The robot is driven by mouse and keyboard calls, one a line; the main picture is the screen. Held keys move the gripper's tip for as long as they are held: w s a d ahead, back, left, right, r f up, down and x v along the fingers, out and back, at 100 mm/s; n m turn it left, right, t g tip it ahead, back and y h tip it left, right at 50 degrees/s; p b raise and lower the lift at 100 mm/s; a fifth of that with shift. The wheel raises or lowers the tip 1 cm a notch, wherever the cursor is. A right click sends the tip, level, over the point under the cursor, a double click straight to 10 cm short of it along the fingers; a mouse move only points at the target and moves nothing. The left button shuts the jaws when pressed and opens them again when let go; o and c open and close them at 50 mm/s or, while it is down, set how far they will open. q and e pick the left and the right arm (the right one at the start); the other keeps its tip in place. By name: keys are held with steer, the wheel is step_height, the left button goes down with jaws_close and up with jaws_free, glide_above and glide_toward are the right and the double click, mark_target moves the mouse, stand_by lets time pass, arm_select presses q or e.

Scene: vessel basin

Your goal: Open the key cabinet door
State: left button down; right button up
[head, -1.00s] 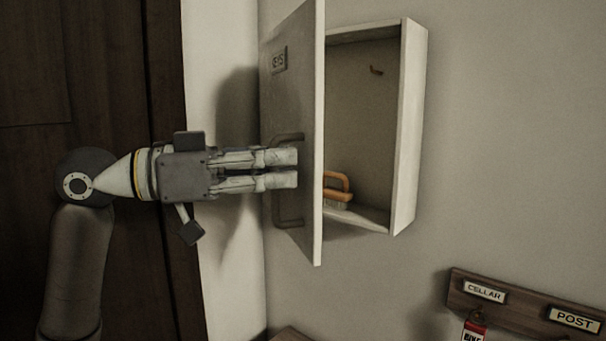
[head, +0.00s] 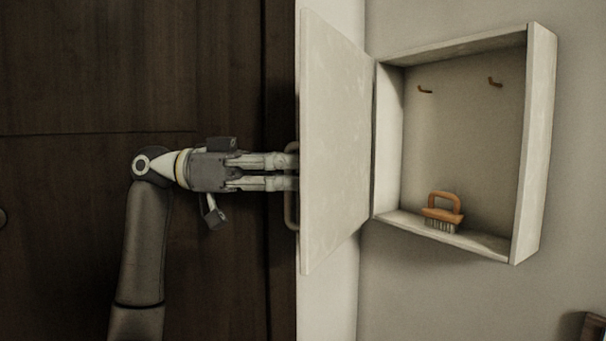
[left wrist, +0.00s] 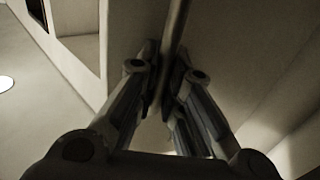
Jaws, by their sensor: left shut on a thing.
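The key cabinet (head: 540,150) hangs on the wall with its door (head: 335,150) swung wide open to the left. The door's inner face shows in the head view. Its handle (head: 291,212) is on the far face, mostly hidden behind the door edge. My left gripper (head: 292,172) is shut on the handle, its fingertips partly behind the door edge. In the left wrist view the handle (left wrist: 174,40) runs as a bar between the two fingers (left wrist: 165,85). My right gripper is not in view.
Inside the cabinet, an orange-handled brush (head: 442,212) stands on the cabinet floor, and two small hooks (head: 425,90) are on the back panel. A dark wooden panel (head: 130,70) fills the left. A bit of a wooden board (head: 594,327) shows at the lower right.

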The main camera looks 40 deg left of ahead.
arm_select(q)
steer(key=shift+a, duration=0.15)
steer(key=c, duration=1.5)
jaws_free()
steer(key=shift+c, duration=0.2)
steer(key=shift+r, duration=4.95)
steer(key=shift+c, duration=0.4)
